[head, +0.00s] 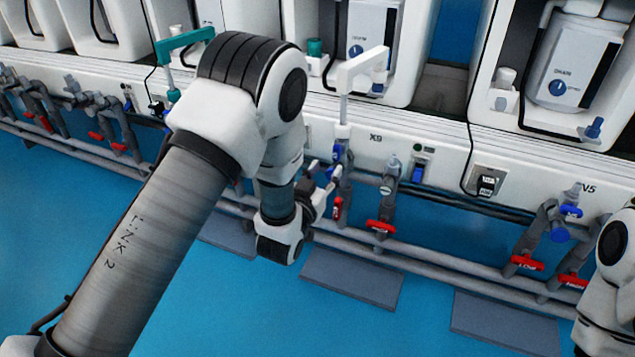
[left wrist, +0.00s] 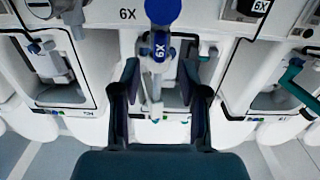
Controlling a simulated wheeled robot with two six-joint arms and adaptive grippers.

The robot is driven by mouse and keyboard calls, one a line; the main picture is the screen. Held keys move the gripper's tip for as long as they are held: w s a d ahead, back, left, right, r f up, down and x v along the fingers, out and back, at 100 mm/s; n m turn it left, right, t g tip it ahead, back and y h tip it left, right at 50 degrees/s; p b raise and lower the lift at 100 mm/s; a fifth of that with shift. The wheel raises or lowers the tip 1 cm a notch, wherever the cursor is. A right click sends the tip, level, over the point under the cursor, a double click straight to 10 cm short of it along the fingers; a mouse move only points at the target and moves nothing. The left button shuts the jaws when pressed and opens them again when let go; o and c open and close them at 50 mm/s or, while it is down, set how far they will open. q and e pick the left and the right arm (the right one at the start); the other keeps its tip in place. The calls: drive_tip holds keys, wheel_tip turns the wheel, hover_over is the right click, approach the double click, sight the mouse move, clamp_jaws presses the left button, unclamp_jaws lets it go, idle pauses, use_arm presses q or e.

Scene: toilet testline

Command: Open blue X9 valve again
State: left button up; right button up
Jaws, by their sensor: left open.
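The blue X9 valve (head: 337,153) sits on the grey pipe under the X9 label, partly hidden by my left gripper. In the left wrist view, which is upside down, the blue valve (left wrist: 160,47) shows its label and a blue part above it. My left gripper (head: 325,182) is in front of the X9 pipes in the head view. In the left wrist view its dark fingers (left wrist: 159,88) are spread, one on each side of the valve's line. I cannot tell whether they touch it. My right gripper is out of view; only part of that arm shows at the right edge.
Grey pipes (head: 430,262) run along the front. A white faucet arm (head: 361,66) stands above.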

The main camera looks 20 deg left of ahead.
use_arm(q)
drive_tip(key=s, duration=0.5)
drive_tip(key=shift+s+a, duration=0.1)
drive_tip(key=shift+s, duration=0.05)
drive_tip(key=shift+f, duration=0.1)
drive_tip(key=s+a+f+n+g+y+p, duration=0.1)
drive_tip(key=s+a+f+g+p, duration=0.1)
drive_tip(key=s+f+g, duration=0.5)
drive_tip(key=s+a+f+g+p, duration=0.2)
drive_tip(key=s+f, duration=0.6)
drive_tip(key=f, duration=0.4)
drive_tip(key=s+f+g, duration=0.3)
drive_tip(key=s+g, duration=0.1)
drive_tip(key=s, duration=0.5)
drive_tip(key=s+f+g, duration=0.3)
drive_tip(key=s+g, duration=0.2)
drive_tip(key=s, duration=0.4)
wheel_tip(320, 180, up, 38)
drive_tip(key=p, duration=3.8)
drive_tip(key=shift+r, duration=0.2)
